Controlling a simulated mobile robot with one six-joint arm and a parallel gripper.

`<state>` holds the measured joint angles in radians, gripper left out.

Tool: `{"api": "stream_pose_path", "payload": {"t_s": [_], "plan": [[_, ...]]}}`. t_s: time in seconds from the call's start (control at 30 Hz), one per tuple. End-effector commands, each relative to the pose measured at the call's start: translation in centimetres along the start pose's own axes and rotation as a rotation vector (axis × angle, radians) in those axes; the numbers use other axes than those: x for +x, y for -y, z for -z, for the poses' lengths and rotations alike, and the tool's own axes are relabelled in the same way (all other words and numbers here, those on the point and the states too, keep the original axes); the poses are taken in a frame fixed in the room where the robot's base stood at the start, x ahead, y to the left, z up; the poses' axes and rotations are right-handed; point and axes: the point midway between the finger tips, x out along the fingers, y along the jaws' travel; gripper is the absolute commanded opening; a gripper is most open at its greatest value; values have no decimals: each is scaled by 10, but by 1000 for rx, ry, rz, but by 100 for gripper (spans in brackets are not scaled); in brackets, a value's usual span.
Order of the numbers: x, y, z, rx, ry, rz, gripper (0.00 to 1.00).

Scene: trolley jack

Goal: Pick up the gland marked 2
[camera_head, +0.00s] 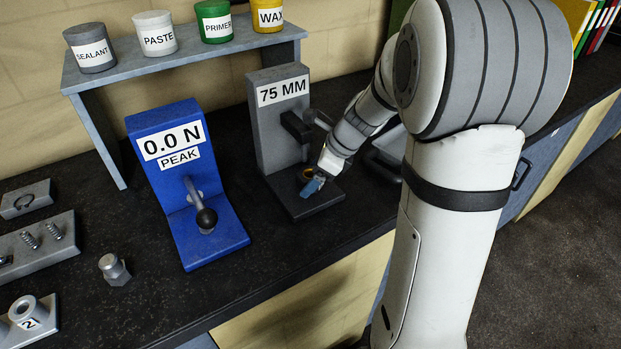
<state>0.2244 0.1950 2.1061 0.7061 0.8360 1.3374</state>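A light metal piece with a round, ring-shaped top (23,309) stands at the lower left, cut off by the picture's edge. A white label reading 2 is at its front, on or against a flat plate (44,333). My gripper (313,187) is far to the right of it, low over the base of the grey stand marked 75 MM (283,92). A small blue part shows at its tip, beside a yellowish ring. The fingers are too small and overlapped to tell whether they are open or hold anything.
A blue gauge reading 0.0 N PEAK (172,142), with a lever, stands between my gripper and the marked piece. A hex-based metal fitting (114,269) and a plate with springs (40,246) are at left. A shelf (190,54) holds several labelled pots behind.

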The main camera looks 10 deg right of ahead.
Motion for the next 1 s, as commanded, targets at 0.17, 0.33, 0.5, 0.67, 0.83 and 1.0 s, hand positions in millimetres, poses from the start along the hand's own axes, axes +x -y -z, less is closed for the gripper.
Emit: {"api": "stream_pose_path", "payload": {"t_s": [0.17,0.33,0.5,0.67,0.83,1.0], "plan": [[0,0,0,-1,0,0,62],[0,0,0,-1,0,-1,48],[0,0,0,-1,0,-1,34],[0,0,-1,-2,0,-1,21],[-1,0,-1,-2,1,0,12],[-2,0,-2,-3,1,1,12]]}}
